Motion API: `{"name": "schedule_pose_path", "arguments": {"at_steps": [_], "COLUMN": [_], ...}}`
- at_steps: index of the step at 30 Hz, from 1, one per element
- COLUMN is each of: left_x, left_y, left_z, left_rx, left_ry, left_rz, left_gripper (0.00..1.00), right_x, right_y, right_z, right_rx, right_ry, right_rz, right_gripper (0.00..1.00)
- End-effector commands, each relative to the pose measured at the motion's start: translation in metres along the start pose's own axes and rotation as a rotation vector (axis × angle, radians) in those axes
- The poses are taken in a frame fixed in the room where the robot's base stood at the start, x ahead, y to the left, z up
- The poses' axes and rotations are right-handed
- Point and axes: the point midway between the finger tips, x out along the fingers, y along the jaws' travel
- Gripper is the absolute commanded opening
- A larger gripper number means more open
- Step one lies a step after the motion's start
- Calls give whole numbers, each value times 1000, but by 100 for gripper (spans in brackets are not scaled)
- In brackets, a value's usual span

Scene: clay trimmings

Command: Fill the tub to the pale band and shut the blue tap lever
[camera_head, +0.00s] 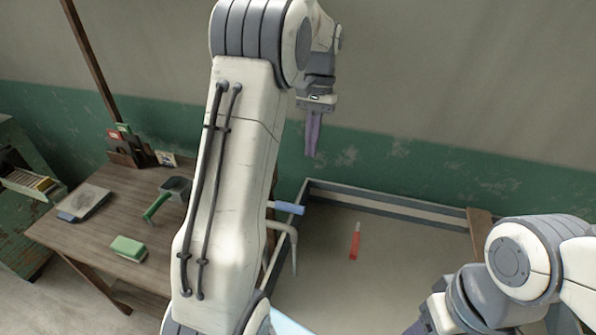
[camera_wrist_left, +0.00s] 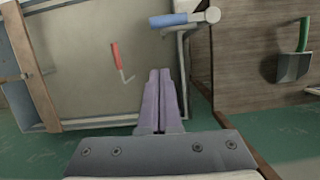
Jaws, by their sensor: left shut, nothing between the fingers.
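The tub (camera_head: 322,312) has grey rims and a pale band (camera_head: 395,209) along its back inner wall. Its inside is a flat grey-brown; I cannot tell water from bare floor. The blue tap lever (camera_head: 288,207) sits at the tub's left rim above the pale spout (camera_head: 292,248); I see no stream from it. The lever also shows at the top of the left wrist view (camera_wrist_left: 173,20). My left gripper (camera_head: 312,152) is shut and empty, its purple fingers high over the tub's back side, apart from the lever.
A red-handled tool (camera_head: 355,241) is in the tub. A wooden table (camera_head: 100,225) at left bears a green block (camera_head: 129,248), a green-handled scoop (camera_head: 175,188) and a grey slab (camera_head: 86,201). The wall (camera_head: 420,165) stands close behind the tub.

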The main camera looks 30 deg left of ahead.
Motion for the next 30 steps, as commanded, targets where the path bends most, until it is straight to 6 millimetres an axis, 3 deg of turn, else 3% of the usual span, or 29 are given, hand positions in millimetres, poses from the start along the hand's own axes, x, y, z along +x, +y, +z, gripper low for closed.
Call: {"name": "schedule_pose_path", "arguments": {"at_steps": [3, 8, 20, 30], "left_x": [-6, 9, 91, 109], "left_y": [-20, -24, -22, -20], "left_z": [-6, -6, -3, 27], "left_rx": [-42, -48, -47, -47], "left_ry": [-18, -23, -24, -18], "left_rz": [10, 11, 10, 10], "left_gripper": [0, 0, 0, 0], "right_x": [-8, -10, -30, -45], "right_y": [-1, -1, -2, -3], "right_z": [0, 0, -1, -2], "right_rx": [0, 0, 0, -3], "right_ry": [-1, -1, -1, 0], "right_rz": [0, 0, 0, 0], "right_gripper": [57, 57, 57, 57]}}
